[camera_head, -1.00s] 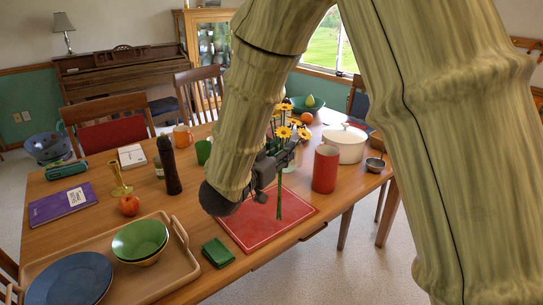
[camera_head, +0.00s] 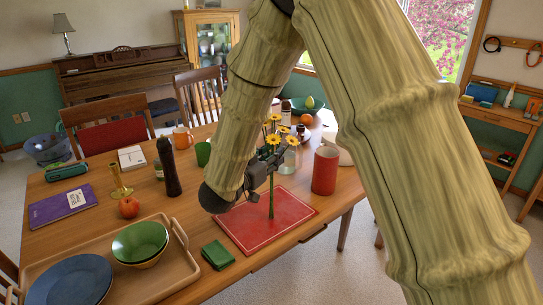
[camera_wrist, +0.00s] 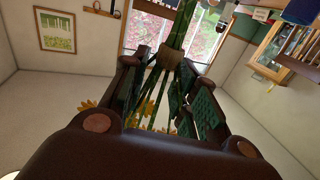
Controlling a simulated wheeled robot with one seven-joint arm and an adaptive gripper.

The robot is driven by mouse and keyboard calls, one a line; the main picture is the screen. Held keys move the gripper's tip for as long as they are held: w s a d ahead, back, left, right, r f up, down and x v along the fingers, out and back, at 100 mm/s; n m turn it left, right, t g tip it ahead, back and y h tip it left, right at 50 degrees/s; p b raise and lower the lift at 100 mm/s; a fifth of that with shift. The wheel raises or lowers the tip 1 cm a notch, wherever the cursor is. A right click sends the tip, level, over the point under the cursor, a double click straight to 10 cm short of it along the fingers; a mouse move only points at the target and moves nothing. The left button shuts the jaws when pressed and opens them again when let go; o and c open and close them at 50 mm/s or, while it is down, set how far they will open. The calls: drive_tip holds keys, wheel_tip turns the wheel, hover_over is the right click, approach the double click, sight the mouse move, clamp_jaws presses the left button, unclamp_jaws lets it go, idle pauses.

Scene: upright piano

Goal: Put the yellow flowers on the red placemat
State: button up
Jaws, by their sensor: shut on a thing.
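The yellow flowers (camera_head: 273,139) are upright in the head view, with their green stems hanging down over the red placemat (camera_head: 236,225). My gripper (camera_head: 266,171) is shut on the stems below the blossoms. The stem ends appear over the middle of the placemat; I cannot tell whether they touch it. In the wrist view the stems (camera_wrist: 181,28) pass between the fingers of my gripper (camera_wrist: 165,75), and some yellow petals show below. Part of the placemat's left side is hidden behind my arm.
A red cylinder (camera_head: 325,170) stands just beyond the placemat's right corner. A green folded cloth (camera_head: 218,255) lies at its left, near the wooden tray (camera_head: 180,270). The table edge is close in front.

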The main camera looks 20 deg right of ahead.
drive_tip(key=shift+f, duration=0.2)
drive_tip(key=o, duration=1)
drive_tip(key=shift+o, duration=0.2)
drive_tip(key=v, duration=1.2)
drive_tip(key=shift+r+b, duration=0.25)
drive_tip(key=shift+b, duration=0.05)
drive_tip(key=shift+s, duration=0.1)
